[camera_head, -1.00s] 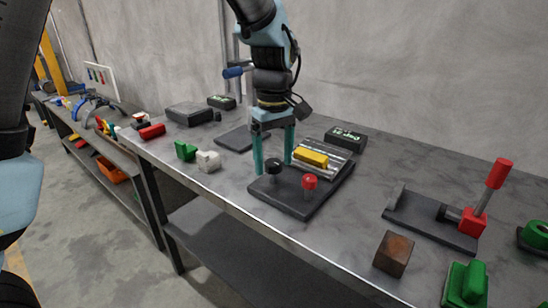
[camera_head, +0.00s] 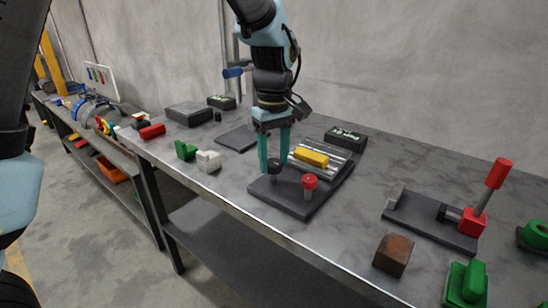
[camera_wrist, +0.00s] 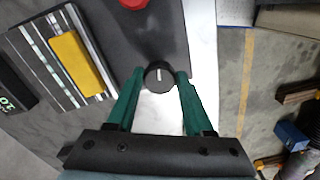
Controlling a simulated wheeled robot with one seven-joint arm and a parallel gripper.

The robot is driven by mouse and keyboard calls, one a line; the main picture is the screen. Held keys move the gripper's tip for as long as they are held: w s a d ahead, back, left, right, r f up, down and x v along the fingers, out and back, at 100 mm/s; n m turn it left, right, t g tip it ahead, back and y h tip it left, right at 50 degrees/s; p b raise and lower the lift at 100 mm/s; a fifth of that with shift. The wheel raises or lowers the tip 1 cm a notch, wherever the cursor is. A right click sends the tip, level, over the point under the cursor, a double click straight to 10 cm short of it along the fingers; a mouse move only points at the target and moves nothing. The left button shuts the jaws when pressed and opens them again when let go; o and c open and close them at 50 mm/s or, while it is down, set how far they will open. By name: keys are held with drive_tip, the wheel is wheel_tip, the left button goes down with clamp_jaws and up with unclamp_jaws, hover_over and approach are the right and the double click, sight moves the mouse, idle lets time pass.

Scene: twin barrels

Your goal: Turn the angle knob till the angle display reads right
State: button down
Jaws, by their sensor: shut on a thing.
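My gripper (camera_head: 274,150) is shut on the black knob (camera_head: 275,167), with its teal fingers on either side. In the wrist view the gripper (camera_wrist: 156,85) has the black knob (camera_wrist: 159,75) between its fingertips, and a white pointer line on its top runs toward the top of the picture. A red knob (camera_head: 309,182) stands beside it on the same dark base (camera_head: 302,206). Behind is a striped plate (camera_head: 336,158) bearing a yellow block (camera_head: 311,159). A black display box (camera_head: 346,139) with green characters stands behind the plate; its reading is too small to tell.
A red-handled lever device (camera_head: 430,218), a brown block (camera_head: 394,254) and a green part (camera_head: 465,284) lie to the right. A second display box (camera_head: 221,101) stands farther back. The bench's front edge is close to the dark base.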

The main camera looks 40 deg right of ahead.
drive_tip(key=m+p, duration=0.1)
drive_tip(key=m, duration=0.3)
drive_tip(key=shift+a+r, duration=0.1)
drive_tip(key=m+p, duration=0.1)
drive_tip(key=m, duration=0.3)
drive_tip(key=shift+w+m, duration=0.1)
drive_tip(key=shift+m, duration=0.2)
drive_tip(key=m+p, duration=0.1)
drive_tip(key=m, duration=0.2)
drive_tip(key=shift+m+p, duration=0.7)
drive_tip(key=shift+m, duration=1.2)
drive_tip(key=shift+c, duration=1.4)
unclamp_jaws()
